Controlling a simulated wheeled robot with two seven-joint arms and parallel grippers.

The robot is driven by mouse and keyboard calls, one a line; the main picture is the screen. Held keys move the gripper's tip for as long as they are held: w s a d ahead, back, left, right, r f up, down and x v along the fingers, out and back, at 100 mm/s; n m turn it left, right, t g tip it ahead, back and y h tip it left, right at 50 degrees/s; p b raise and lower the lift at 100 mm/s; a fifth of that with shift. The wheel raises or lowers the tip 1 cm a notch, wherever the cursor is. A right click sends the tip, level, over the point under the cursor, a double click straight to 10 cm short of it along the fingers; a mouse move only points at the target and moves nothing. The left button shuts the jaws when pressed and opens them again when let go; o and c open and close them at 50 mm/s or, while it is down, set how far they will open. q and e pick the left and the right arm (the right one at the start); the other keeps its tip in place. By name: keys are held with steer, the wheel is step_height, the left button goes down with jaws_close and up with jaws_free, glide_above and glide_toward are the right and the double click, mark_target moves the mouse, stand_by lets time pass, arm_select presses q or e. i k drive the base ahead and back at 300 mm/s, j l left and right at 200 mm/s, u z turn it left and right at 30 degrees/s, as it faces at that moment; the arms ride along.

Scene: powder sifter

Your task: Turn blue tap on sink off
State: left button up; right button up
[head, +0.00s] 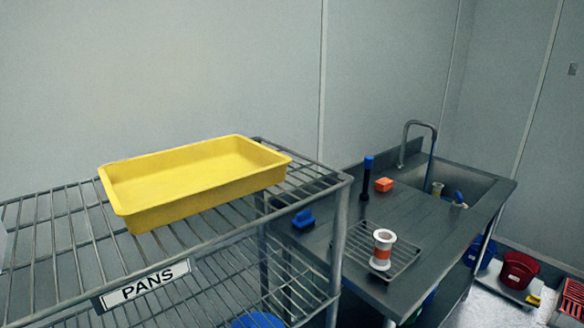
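The steel sink (470,186) is set in a metal counter at the right. A grey gooseneck faucet (405,138) rises at its back edge. A thin dark bluish line (429,170) runs from its spout down into the basin; I cannot tell if it is water. A black upright piece with a blue top (368,164) stands on the counter left of the faucet; I cannot tell whether it is the blue tap. A small blue item (459,196) shows at the basin's front side. Neither of my grippers is in view.
A wire rack (222,237) labelled PANS (146,286) fills the left foreground and bears a yellow tray (133,216). The counter holds an orange block (384,184), a blue brush-like item (303,219) and a white-and-orange container (381,249) on a wire grid. A red bucket (519,270) is low at right.

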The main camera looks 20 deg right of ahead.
mark_target(459, 200)
steer(key=z, duration=1.6)
steer(key=i+l, duration=0.5)
steer(key=l, duration=0.25)
steer(key=u, duration=0.05)
